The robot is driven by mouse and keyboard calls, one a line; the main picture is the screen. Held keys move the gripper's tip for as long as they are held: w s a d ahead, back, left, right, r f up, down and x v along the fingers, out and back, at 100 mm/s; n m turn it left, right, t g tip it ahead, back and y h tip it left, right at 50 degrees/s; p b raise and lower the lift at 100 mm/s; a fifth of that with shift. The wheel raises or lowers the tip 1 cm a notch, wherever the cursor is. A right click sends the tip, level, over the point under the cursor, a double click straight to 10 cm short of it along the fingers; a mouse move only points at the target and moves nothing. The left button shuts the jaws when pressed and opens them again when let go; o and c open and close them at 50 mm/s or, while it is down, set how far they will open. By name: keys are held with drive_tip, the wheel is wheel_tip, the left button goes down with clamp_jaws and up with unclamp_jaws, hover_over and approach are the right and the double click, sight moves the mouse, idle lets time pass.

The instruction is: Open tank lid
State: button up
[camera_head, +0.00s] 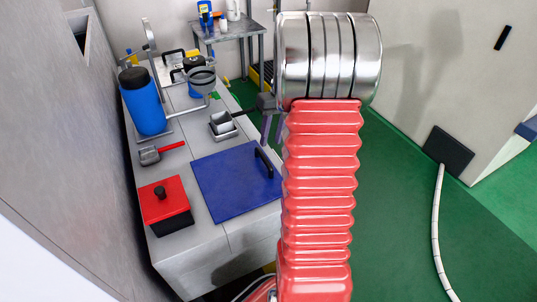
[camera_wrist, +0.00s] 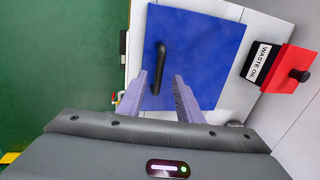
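A blue square lid (camera_head: 236,184) with a black bar handle (camera_head: 264,162) lies flat on the grey bench. In the wrist view the blue lid (camera_wrist: 205,45) fills the middle, and its black handle (camera_wrist: 158,62) runs lengthwise between my fingers in the picture. My gripper (camera_wrist: 160,76) is open, with a finger on each side of the handle in view. I cannot tell the height of the fingertips above the handle, and no contact shows. In the head view my gripper (camera_head: 268,112) is partly hidden by my arm, beyond the lid.
A red-topped waste oil box (camera_head: 163,203) sits beside the lid; it also shows in the wrist view (camera_wrist: 288,68). A red-handled tool (camera_head: 160,153), a small metal block (camera_head: 222,124) and a blue canister (camera_head: 143,103) stand farther along the bench. The green floor at right is mostly clear.

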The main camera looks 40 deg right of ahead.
sight(266, 159)
drive_tip(key=f, duration=0.2)
drive_tip(key=a+f, duration=0.1)
drive_tip(key=f, duration=0.5)
drive_tip(key=shift+w+a, duration=0.25)
clamp_jaws()
drive_tip(key=shift+s+d, duration=0.1)
drive_tip(key=shift+d, duration=0.2)
drive_tip(key=shift+a+r, duration=0.15)
